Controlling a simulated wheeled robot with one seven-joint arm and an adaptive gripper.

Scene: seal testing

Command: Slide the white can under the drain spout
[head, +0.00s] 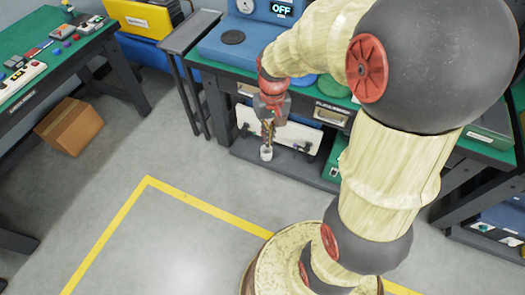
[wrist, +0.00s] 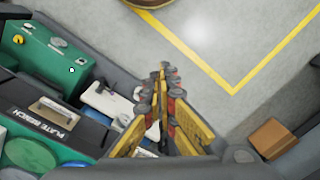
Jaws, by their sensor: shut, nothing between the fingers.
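The small white can (head: 266,154) stands upright on the dark low shelf (head: 290,168) under the bench, in the head view. My gripper (head: 267,142) points down with its fingers shut, directly above or just behind the can's rim; I cannot tell if they touch. In the wrist view my gripper (wrist: 163,72) shows its yellow and red fingers closed together and empty. A small white shape beside them may be the can. I cannot tell which fitting is the drain spout.
A green box (head: 336,158) stands right of the can; it also shows in the wrist view (wrist: 45,55). A cardboard box (head: 70,126) lies on the floor at left. The bench top overhangs the shelf.

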